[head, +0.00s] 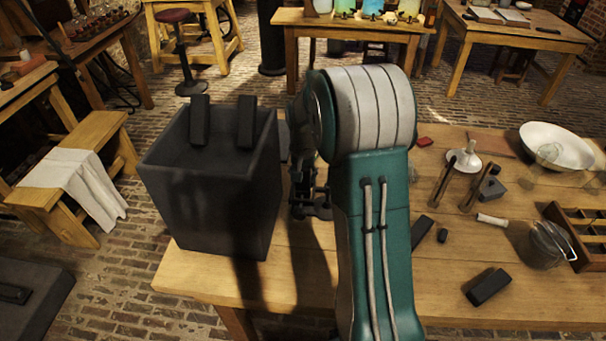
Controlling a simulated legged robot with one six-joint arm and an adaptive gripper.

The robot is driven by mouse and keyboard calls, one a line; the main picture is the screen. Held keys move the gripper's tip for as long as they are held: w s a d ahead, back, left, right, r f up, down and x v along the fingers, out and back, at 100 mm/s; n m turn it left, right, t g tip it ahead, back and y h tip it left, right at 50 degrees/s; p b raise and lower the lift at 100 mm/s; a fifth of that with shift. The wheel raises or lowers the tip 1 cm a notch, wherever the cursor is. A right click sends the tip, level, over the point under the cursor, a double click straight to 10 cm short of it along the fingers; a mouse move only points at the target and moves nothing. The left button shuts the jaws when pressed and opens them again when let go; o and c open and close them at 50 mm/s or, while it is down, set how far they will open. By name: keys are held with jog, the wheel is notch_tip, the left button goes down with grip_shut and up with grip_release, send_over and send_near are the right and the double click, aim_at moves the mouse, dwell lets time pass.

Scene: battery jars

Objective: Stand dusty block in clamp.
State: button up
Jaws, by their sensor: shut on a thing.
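My gripper (311,205) is a dark linkage hanging low over the table, just left of my teal arm and right of the big dark box. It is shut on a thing. That thing is dark against dark fingers and mostly hidden, so I cannot make out its shape or whether it is the dusty block. A dark block (489,287) lies flat at the table's front right. A slimmer dark block (423,232) and a small dark piece (442,236) lie just right of my arm. I cannot pick out the clamp for certain.
The tall, open dark box (207,205) stands at the left, with two dark slabs (200,120) (246,122) at its rim. A white bowl (556,146), a wire-handled glass jar (550,243) and a wooden compartment tray (580,232) crowd the right. Bare tabletop (440,290) shows at the front.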

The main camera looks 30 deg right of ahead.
jog(key=shift+f, duration=1.1)
jog(key=o, duration=1.4)
notch_tip(320, 180, up, 12)
jog(key=shift+f, duration=0.1)
